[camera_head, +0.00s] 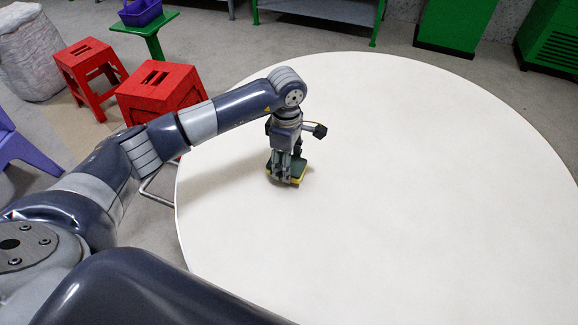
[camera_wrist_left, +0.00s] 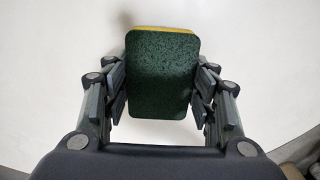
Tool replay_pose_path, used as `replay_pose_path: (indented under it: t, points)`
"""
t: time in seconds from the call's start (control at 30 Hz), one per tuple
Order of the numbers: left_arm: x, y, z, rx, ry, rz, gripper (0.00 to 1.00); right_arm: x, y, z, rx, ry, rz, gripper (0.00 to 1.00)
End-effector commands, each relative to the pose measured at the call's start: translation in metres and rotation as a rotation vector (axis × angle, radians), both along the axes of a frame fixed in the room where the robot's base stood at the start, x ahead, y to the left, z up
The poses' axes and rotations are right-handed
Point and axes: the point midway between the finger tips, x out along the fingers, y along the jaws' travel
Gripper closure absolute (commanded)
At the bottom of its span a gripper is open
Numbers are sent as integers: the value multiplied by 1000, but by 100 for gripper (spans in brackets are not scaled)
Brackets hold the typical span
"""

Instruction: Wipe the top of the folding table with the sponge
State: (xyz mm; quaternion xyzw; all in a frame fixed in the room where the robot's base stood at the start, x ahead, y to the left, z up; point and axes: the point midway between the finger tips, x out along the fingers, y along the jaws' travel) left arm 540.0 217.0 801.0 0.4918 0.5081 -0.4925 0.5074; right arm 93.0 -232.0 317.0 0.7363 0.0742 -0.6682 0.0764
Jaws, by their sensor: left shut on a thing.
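The folding table (camera_head: 430,200) has a round white top that fills the middle and right of the head view. The sponge (camera_head: 299,170) is yellow with a dark green scouring face on top. It is at the left part of the tabletop and looks flat on it or very close to it. My left gripper (camera_head: 285,170) points down and is shut on the sponge. In the left wrist view the sponge (camera_wrist_left: 162,75) sits between the two fingers, green face toward the camera. The sponge hides the tabletop under it. My right gripper is not in view.
Two red stools (camera_head: 160,88) (camera_head: 88,65) stand on the floor beyond the table's left edge. A green side table (camera_head: 150,32) holds a purple basket (camera_head: 139,11). A white sack (camera_head: 32,50) is at the far left. The rest of the tabletop is clear.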

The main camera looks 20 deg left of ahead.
Motion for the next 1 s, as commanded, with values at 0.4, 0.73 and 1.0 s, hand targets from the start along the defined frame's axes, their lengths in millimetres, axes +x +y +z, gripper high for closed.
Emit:
replay_pose_path:
  t: [0.4,0.73,1.0]
  points:
    - [3,8,41,1,0,10,69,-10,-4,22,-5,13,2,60]
    - [3,10,53,0,1,14,69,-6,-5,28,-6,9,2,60]
    - [3,10,53,0,1,14,69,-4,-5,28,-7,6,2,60]
